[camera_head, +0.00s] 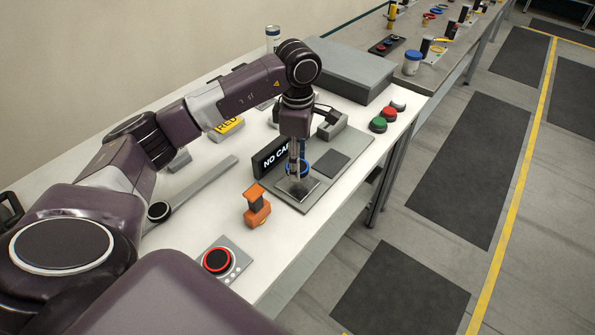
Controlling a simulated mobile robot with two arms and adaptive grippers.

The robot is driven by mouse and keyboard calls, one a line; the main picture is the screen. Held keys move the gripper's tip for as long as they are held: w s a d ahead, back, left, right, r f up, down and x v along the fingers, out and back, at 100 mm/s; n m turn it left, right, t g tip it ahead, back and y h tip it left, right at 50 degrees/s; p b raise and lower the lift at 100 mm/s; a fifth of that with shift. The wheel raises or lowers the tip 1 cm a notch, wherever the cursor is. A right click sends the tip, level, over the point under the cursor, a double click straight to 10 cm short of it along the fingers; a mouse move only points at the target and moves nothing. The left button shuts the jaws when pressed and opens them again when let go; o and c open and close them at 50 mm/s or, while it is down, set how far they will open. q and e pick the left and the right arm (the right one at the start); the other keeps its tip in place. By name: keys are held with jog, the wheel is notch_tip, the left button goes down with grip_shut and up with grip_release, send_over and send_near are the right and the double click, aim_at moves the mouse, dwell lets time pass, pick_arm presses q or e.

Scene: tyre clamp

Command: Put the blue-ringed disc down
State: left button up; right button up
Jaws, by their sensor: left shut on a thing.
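The blue-ringed disc (304,166) is at the tip of my left gripper (298,172), which points straight down with its fingers shut on the disc. The disc looks tilted on edge and is partly hidden by the fingers. It is over the grey board (322,183), near a silver square plate (297,188) on its front part. I cannot tell whether the disc touches that plate. A dark square (333,164) lies bare on the board to the right. My right gripper is not in view.
A black sign reading "NO CA…" (270,158) stands just left of the gripper. An orange tool (257,206) and a red-ringed disc (217,260) on a grey plate are nearer. Red (378,125) and green (389,114) buttons and a grey box (350,68) lie behind.

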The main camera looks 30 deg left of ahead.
aim_at(298, 183)
pick_arm(q)
notch_tip(298, 183, down, 4)
jog(key=shift+f+p, duration=0.1)
jog(key=shift+p, duration=0.4)
jog(key=shift+f, duration=0.25)
jog(key=shift+f, duration=0.2)
jog(key=o, duration=0.9)
jog(key=shift+r, duration=0.1)
jog(key=shift+c, duration=0.2)
jog(key=o, duration=0.3)
jog(key=shift+r, duration=0.1)
